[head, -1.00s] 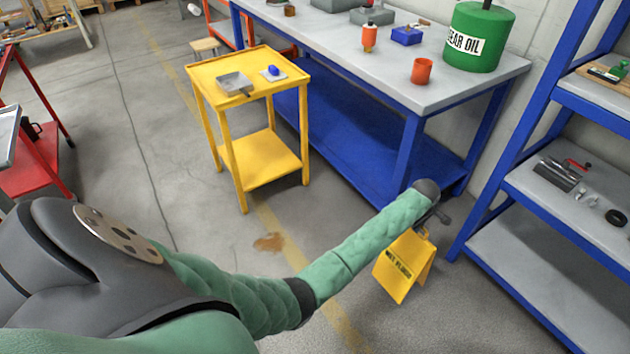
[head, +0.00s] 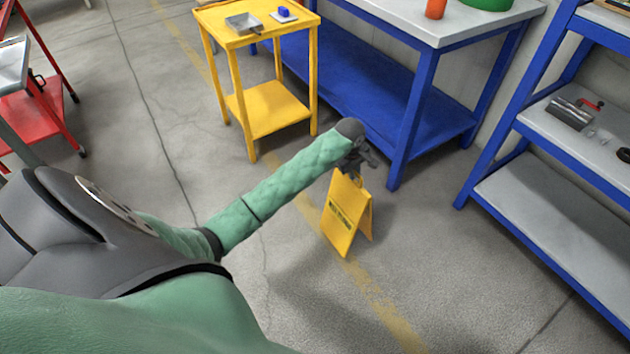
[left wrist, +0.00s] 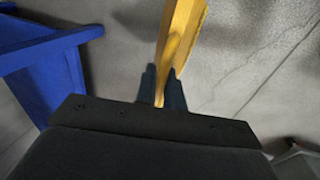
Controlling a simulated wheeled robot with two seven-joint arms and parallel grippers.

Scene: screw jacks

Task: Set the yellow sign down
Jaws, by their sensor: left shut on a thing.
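The yellow sign (head: 343,221) is a folding A-shaped floor sign with dark lettering, near the middle of the head view. My left gripper (head: 352,173) is shut on its top edge, and the sign hangs roughly upright below it with its two panels spread. I cannot tell whether its lower edges touch the floor. In the left wrist view the sign (left wrist: 181,35) runs up from between the two dark fingers of my left gripper (left wrist: 162,88). My right gripper is not in view.
A yellow cart (head: 264,119) stands behind my left arm. A blue workbench (head: 428,105) is behind the sign, and a blue shelf rack (head: 540,215) is at right. A red cart (head: 50,112) is at far left. The grey floor (head: 450,265) around the sign is open.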

